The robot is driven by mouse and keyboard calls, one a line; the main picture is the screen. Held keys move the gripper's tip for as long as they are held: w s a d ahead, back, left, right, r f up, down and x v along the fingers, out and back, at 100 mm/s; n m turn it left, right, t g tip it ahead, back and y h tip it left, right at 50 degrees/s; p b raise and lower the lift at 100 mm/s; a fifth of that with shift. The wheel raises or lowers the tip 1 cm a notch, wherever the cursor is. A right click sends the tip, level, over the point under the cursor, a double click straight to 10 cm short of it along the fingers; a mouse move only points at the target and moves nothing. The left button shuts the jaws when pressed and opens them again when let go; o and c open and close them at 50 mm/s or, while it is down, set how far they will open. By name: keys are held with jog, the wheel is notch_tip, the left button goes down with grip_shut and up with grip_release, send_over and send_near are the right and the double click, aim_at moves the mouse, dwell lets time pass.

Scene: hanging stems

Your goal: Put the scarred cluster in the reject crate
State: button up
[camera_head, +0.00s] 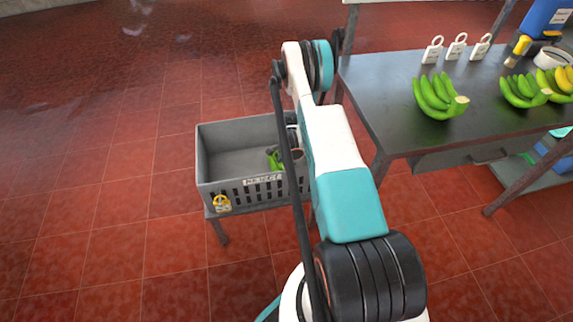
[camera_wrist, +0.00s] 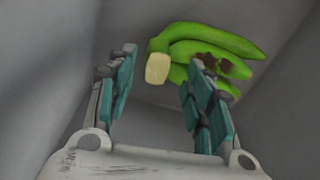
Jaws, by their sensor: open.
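The scarred cluster is a bunch of green bananas (camera_wrist: 208,52) with dark brown marks and a pale cut stem. It lies inside the grey reject crate (camera_head: 225,190), and a green part of it shows in the head view (camera_head: 274,160). My gripper (camera_wrist: 160,62) is open inside the crate, with the stem end just beyond and between its fingertips. The right finger covers part of the cluster; I cannot tell whether it touches. In the head view my arm hides the crate's right end and most of my gripper.
A dark table (camera_head: 385,95) stands at the right with a green cluster (camera_head: 439,97) and more clusters (camera_head: 524,90) near its right side. White tags (camera_head: 457,47) stand at its back. A yellow padlock-like tag (camera_head: 221,202) hangs on the crate. The red tiled floor at left is clear.

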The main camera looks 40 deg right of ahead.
notch_tip(320, 180, up, 28)
jog(key=p, duration=0.7)
jog(key=shift+s+a+p, duration=0.15)
jog(key=shift+s+p, duration=0.15)
dwell(0.7)
dwell(0.5)
